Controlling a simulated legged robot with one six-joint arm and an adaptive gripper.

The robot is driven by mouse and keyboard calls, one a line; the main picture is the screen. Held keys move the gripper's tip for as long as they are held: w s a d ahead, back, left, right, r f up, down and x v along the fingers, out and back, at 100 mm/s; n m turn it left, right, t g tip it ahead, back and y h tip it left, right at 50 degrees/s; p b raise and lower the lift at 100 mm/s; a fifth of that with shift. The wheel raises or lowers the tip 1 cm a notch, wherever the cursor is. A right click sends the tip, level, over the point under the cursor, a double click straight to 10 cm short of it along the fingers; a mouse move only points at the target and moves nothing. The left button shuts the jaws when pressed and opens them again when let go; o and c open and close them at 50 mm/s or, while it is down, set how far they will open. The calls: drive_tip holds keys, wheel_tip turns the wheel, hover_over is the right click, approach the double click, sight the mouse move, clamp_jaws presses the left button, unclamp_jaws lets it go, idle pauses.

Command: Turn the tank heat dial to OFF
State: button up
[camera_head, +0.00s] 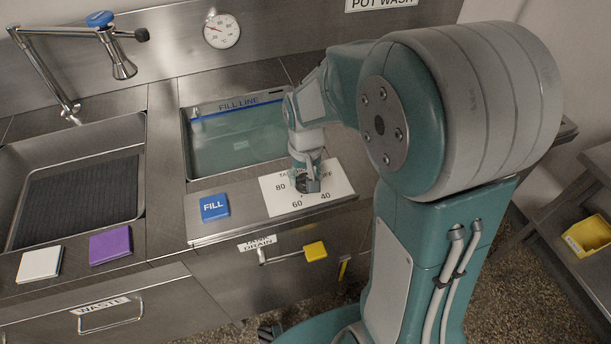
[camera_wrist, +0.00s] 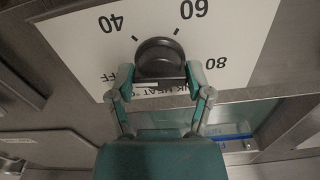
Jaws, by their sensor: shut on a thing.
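The tank heat dial (camera_wrist: 160,56) is a round black knob on a white plate (camera_wrist: 75,38) marked 40, 60, 80 and OFF. The wrist view shows the plate upside down. My gripper (camera_wrist: 160,76) has one finger on each side of the knob and is shut on it. In the head view my gripper (camera_head: 306,178) reaches down onto the dial (camera_head: 301,185) and hides much of it. The white plate (camera_head: 335,186) lies on the counter in front of the tank. I cannot tell which mark the dial points to.
The water-filled tank (camera_head: 235,150) is behind the plate, with a blue FILL button (camera_head: 214,207) at left. A yellow-ended drain handle (camera_head: 315,250) sticks out below. Purple (camera_head: 110,244) and white (camera_head: 39,263) pads lie by the left sink. A tap (camera_head: 122,66) stands behind.

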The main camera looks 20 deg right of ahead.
sight(305, 176)
drive_tip(key=shift+n, duration=2.1)
drive_tip(key=o, duration=1.1)
drive_tip(key=shift+o, duration=0.2)
wheel_tip(305, 176, up, 12)
